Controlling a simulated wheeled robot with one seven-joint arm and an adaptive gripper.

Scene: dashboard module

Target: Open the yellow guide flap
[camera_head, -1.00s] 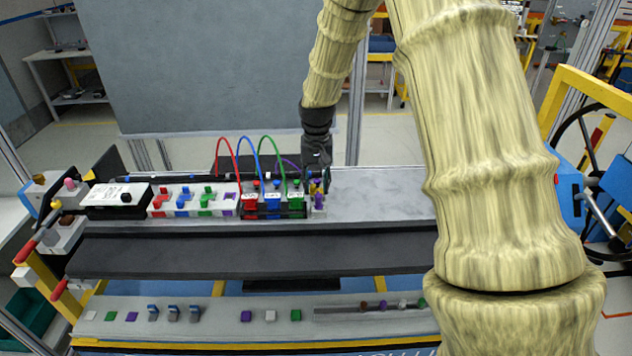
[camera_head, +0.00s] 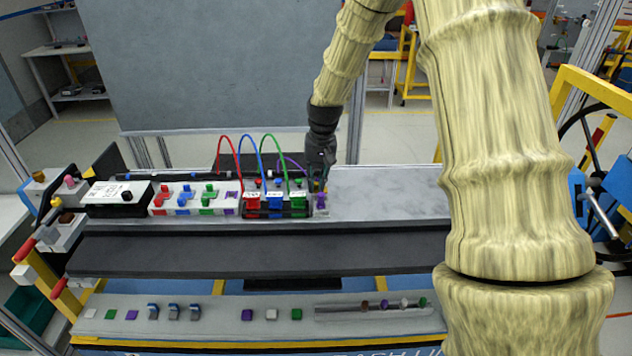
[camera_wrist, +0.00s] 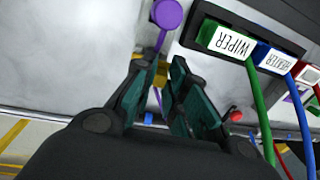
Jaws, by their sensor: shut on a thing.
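The yellow guide flap shows in the wrist view (camera_wrist: 158,76) as a small yellow piece between my fingertips, partly hidden by them. My gripper (camera_wrist: 155,75) has its teal fingers on either side of it, shut on it. In the head view my gripper (camera_head: 317,182) points down at the right end of the connector row, beside the green plug, and hides most of the flap. A purple round-headed part (camera_wrist: 168,13) stands just beyond my fingertips. A thin purple cable runs down past my fingers. How far the flap is turned cannot be told.
The black block with WIPER (camera_wrist: 230,42) and HEATER (camera_wrist: 273,57) plugs stands close beside my fingers. Red, blue and green (camera_head: 270,142) cables arch above it. The grey surface (camera_head: 385,190) to the right is clear. A dark strip (camera_head: 255,255) runs along the front.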

